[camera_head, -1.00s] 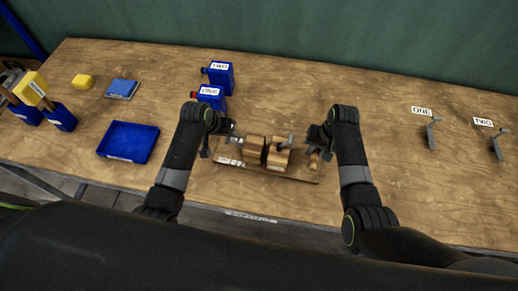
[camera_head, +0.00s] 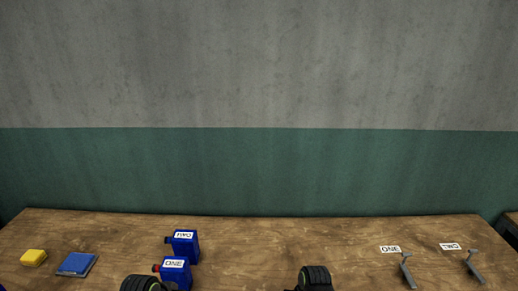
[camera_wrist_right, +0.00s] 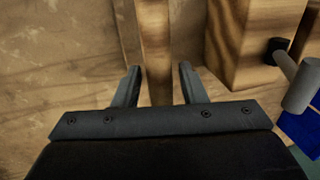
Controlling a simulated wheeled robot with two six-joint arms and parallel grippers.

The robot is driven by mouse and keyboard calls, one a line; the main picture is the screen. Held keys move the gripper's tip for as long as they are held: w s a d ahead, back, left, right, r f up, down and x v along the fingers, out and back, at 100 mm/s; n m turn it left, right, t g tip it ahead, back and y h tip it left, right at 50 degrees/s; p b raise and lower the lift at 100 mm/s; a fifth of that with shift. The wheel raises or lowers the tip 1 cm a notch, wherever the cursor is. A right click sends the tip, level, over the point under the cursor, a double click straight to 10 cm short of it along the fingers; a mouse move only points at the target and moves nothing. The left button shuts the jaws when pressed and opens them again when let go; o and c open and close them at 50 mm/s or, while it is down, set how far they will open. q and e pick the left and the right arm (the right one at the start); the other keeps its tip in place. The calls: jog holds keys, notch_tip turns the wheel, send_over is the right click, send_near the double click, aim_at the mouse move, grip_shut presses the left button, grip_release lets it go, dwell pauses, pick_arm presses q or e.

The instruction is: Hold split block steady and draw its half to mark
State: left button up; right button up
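Small gaps seem to show between the fingers and the bar. A wooden block (camera_wrist_right: 235,40) stands just right of the bar. My left gripper is not in view; only rounded dark arm parts show at that edge.
Blue containers marked ONE (camera_head: 174,272) and TWO (camera_head: 184,246) stand on the wooden table (camera_head: 340,245). A yellow block (camera_head: 34,257) and a blue pad (camera_head: 77,264) lie left. Two grey metal tools (camera_head: 407,270) (camera_head: 473,266) lie right by their labels. A wall stands behind.

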jog(key=shift+o, duration=0.7)
